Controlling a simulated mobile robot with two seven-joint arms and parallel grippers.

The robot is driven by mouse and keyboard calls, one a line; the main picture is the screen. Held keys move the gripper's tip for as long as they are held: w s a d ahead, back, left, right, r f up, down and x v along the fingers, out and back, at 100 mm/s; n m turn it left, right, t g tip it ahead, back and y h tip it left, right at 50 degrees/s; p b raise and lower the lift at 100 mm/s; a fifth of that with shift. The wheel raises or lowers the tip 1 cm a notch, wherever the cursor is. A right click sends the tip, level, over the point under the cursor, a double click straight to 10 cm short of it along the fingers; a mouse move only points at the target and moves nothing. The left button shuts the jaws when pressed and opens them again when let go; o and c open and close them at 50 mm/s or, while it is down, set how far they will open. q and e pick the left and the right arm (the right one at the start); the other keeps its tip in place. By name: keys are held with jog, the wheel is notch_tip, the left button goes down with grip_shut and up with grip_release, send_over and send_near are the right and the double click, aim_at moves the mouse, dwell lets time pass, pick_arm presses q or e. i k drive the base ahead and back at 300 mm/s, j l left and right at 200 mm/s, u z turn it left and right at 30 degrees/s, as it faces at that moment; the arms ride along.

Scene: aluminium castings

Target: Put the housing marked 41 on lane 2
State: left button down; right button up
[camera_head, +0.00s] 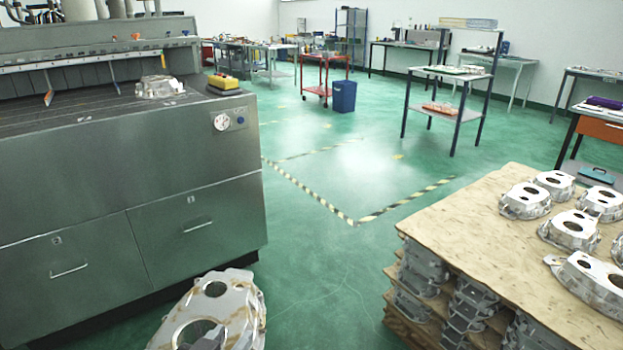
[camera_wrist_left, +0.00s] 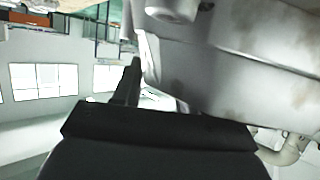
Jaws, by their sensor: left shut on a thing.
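A silver cast housing (camera_head: 240,299) with round openings and brownish stains hangs at the bottom of the head view, left of centre. Its lower part is cut off by the picture edge. My left gripper (camera_wrist_left: 138,75) is shut on this housing, whose grey wall (camera_wrist_left: 240,65) fills the upper right of the left wrist view. No number is readable on it. The grey machine (camera_head: 130,150) at the left has a dark flat top with lines along it. Another housing (camera_head: 158,88) stands on that top; lane numbers are not readable. My right gripper is not in view.
At the right, a wooden sheet (camera_head: 480,215) tops a stack of layered housings and bears several more castings (camera_head: 570,230). A yellow-and-black box (camera_head: 223,82) sits on the machine's right end. Green floor lies clear between machine and stack. Tables and a blue bin (camera_head: 343,96) stand farther back.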

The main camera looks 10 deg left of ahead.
aim_at(84, 103)
jog(key=i+l+u, duration=0.1)
jog(key=i+u, duration=0.25)
jog(key=i, duration=1.65)
jog(key=i+l+u, duration=0.2)
jog(key=i, duration=0.25)
jog(key=j+u, duration=0.1)
jog(key=u, duration=0.75)
